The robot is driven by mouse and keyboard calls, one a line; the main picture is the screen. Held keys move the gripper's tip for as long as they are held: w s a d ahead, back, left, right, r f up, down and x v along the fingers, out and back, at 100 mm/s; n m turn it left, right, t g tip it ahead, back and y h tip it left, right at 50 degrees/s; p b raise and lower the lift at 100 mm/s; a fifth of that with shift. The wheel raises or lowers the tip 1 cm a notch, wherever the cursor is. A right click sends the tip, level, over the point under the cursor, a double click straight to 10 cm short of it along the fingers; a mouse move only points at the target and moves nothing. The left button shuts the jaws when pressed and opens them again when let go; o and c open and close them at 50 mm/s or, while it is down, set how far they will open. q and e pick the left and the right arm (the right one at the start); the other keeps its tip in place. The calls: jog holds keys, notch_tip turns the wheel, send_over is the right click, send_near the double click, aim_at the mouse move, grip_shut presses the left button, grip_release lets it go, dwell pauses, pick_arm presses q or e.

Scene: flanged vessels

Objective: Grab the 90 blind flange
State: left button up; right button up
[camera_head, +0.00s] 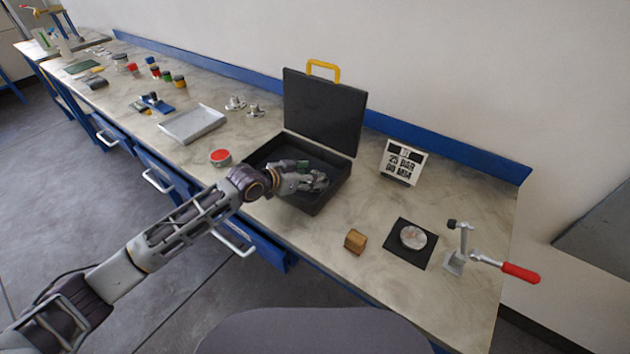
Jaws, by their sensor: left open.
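My left arm reaches in from the left, and my left gripper (316,182) is over the inside of an open black case (318,205). The gripper is open, with its fingers pointing right. The gripper and the case walls hide much of the case floor, so I cannot tell whether a blind flange lies there or touches the fingers. A round grey metal disc (413,237) lies flat on a black square mat (399,254) to the right, apart from the gripper; I cannot read any size on it. My right gripper is not in view.
The raised case lid (323,112) has a yellow handle. A wooden block (355,241) and a red-handled clamp (463,245) flank the mat. A grey tray (192,124) and red-topped tin (220,157) lie left.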

pick_arm(q)
jog(key=shift+w+d+f, duration=0.25)
jog(key=shift+w+d, duration=0.1)
dwell(0.3)
grip_shut()
jog(key=shift+r, duration=0.15)
dwell(0.3)
